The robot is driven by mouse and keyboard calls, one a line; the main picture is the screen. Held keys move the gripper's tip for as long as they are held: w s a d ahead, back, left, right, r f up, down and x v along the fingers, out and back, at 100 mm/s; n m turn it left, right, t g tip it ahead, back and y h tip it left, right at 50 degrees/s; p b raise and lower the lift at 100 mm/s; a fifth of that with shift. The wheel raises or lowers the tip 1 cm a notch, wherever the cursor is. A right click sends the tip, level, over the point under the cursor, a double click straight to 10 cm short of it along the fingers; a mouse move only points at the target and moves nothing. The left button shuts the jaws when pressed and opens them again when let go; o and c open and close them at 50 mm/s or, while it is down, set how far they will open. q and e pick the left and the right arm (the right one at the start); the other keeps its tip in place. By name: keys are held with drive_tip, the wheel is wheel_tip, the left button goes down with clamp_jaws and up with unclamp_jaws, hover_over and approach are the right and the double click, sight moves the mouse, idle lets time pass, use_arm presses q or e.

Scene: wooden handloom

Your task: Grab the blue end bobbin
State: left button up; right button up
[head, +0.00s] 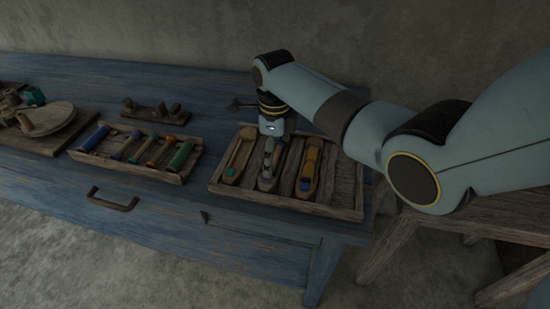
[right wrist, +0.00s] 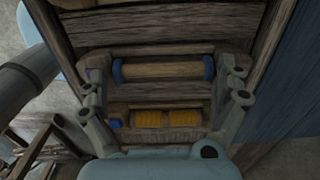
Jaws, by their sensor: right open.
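In the right wrist view, a bobbin with a tan wooden middle and blue ends (right wrist: 165,70) lies lengthwise in a wooden holder, between the spread fingers of my right gripper (right wrist: 164,84). The fingers are open, one past each end, and do not visibly touch it. In the head view, my right gripper (head: 272,126) points down over the middle shuttle (head: 267,165) in the right tray (head: 335,199). The bobbin's ends are too small to make out there. My left gripper is in neither view.
A yellow-wound bobbin (right wrist: 165,118) lies close beside the blue-ended one. The left tray (head: 150,169) holds several bobbins, including a blue one (head: 96,139) at its left end. A wooden rack (head: 156,111) stands behind.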

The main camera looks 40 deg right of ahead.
drive_tip(key=shift+s, duration=0.1)
drive_tip(key=c, duration=0.5)
